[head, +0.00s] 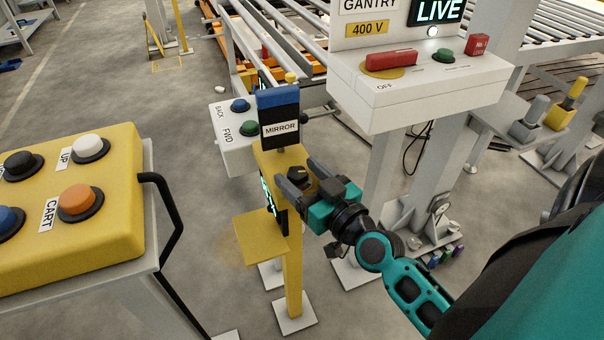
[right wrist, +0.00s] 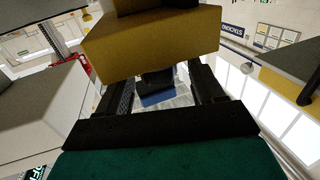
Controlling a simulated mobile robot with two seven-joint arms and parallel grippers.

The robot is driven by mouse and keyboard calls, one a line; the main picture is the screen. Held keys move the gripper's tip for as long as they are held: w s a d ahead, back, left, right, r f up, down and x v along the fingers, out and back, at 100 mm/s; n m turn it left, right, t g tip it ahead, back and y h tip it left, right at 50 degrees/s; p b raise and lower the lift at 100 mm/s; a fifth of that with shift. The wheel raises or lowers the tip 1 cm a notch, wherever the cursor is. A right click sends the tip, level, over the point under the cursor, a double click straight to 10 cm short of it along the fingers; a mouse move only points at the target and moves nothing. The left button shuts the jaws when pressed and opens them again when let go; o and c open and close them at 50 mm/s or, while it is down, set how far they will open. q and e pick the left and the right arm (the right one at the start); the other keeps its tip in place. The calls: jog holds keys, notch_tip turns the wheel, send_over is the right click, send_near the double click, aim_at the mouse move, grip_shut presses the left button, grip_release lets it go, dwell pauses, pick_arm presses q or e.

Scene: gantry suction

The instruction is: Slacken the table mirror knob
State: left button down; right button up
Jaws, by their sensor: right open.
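The yellow mirror stand (head: 292,255) carries a dark panel with a blue top and the label MIRROR (head: 280,129). A black table mirror knob (head: 297,175) sits on the stand's yellow head below the label. My right gripper (head: 302,178) is open, with its fingers to either side of the knob. In the right wrist view, a dark piece that looks like the knob (right wrist: 155,79) shows below a yellow block, between the two black fingers (right wrist: 158,88), with gaps visible beside it. Whether a finger touches it I cannot tell. My left gripper is out of view.
A white box with BACK and FWD buttons (head: 240,153) is just left of the mirror stand. A white gantry console (head: 420,88) stands to the right, above my right arm. A yellow button panel (head: 95,235) with a black handle fills the lower left.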

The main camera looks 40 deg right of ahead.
jog(key=c, duration=1.1)
jog(key=shift+o, duration=0.2)
